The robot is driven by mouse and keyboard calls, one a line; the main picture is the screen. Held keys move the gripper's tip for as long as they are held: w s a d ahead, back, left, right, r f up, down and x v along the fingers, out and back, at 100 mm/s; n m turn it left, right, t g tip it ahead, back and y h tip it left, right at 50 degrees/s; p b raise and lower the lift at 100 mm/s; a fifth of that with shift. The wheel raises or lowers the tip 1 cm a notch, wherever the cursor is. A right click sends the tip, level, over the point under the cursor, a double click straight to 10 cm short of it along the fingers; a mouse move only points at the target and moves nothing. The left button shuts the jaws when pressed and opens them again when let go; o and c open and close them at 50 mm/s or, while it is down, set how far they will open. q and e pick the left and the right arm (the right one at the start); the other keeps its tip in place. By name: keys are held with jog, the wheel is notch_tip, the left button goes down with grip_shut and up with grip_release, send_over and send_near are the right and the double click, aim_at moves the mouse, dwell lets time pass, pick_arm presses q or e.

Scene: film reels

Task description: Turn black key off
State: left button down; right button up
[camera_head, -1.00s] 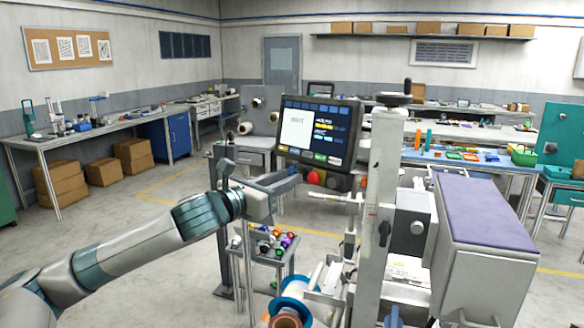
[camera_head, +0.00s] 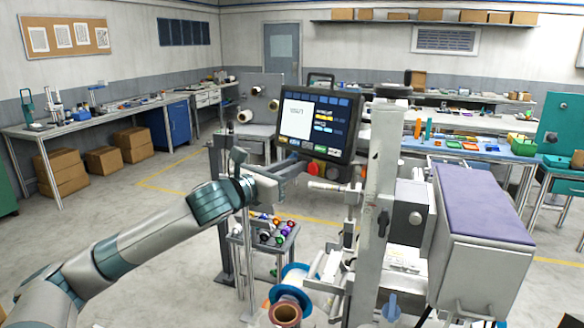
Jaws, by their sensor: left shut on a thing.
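The control screen (camera_head: 316,122) stands on the machine, with a lit display. My left gripper (camera_head: 287,166) reaches in from the left and meets the left end of this panel, left of the red button. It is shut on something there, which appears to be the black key. The key itself is hidden by the fingers, so its angle cannot be seen. My right gripper is not in view.
The grey machine column (camera_head: 378,180) and a purple-topped box (camera_head: 482,205) stand right of the screen. A blue-flanged reel (camera_head: 292,278) sits low in front. A small stand with coloured parts (camera_head: 272,232) is below my gripper. Open floor lies to the left.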

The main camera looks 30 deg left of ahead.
pick_arm(q)
jog(key=shift+n, duration=0.5)
jog(key=shift+d+r+n+g+y+p, duration=0.1)
jog(key=shift+n+g+y+p, duration=0.4)
jog(key=shift+n+p, duration=2.05)
jog(key=shift+d+r+n+g+y+p, duration=0.2)
jog(key=shift+n+y+p, duration=0.85)
jog(key=shift+n, duration=2.75)
jog(key=shift+a+f+n+g+y+p, duration=0.1)
jog(key=shift+n+g+y+p, duration=0.3)
jog(key=shift+n+p, duration=2.3)
jog(key=shift+n+b, duration=0.45)
jog(key=c, duration=1.9)
grip_release()
jog(key=shift+o, duration=0.2)
